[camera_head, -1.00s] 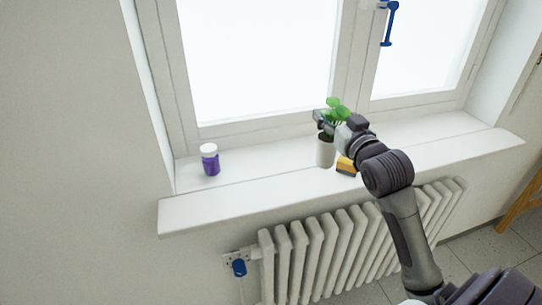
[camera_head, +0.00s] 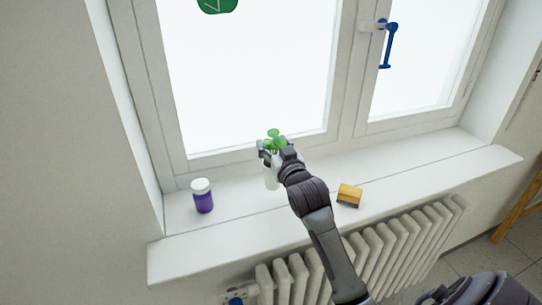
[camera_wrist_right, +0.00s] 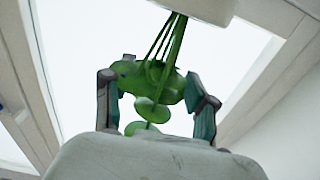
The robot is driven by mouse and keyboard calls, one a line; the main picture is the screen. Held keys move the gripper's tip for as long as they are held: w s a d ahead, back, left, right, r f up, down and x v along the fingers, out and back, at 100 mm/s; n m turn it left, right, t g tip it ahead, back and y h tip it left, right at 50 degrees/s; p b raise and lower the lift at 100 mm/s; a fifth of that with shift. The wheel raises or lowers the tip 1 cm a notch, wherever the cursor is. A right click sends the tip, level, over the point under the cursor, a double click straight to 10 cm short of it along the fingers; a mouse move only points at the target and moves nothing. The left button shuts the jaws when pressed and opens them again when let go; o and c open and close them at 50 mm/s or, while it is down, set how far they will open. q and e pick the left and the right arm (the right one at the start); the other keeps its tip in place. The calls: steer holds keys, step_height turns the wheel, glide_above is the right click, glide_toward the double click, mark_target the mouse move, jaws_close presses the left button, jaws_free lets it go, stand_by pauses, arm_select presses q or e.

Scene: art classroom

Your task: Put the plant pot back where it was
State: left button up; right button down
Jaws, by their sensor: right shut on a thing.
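The plant pot (camera_head: 271,178) is white, with a green leafy plant (camera_head: 274,136) in it. It is upright at the window sill (camera_head: 425,165), between the purple jar and the sponge. My right gripper (camera_head: 272,153) is shut on it near the top and hides part of it. I cannot tell whether its base touches the sill. In the right wrist view the fingers (camera_wrist_right: 155,103) are on either side of the green leaves and stems, and the white pot (camera_wrist_right: 203,7) shows at the top edge. My left gripper is not in view.
A purple jar with a white lid (camera_head: 203,196) stands on the sill to the left of the pot. A yellow and dark sponge (camera_head: 349,195) lies to the right. The window is behind, with a blue handle (camera_head: 387,45). A radiator (camera_head: 385,255) is below. The sill's right part is clear.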

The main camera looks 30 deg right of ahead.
steer(key=shift+w+a+f, duration=0.15)
steer(key=shift+f, duration=0.35)
step_height(320, 180, down, 2)
steer(key=shift+f+p, duration=0.25)
steer(key=shift+p, duration=0.2)
steer(key=shift+f, duration=0.3)
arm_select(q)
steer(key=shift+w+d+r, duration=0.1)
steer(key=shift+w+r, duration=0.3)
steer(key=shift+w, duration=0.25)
arm_select(e)
steer(key=shift+f, duration=0.15)
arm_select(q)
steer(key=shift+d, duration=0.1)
arm_select(e)
steer(key=shift+c, duration=1.6)
jaws_free()
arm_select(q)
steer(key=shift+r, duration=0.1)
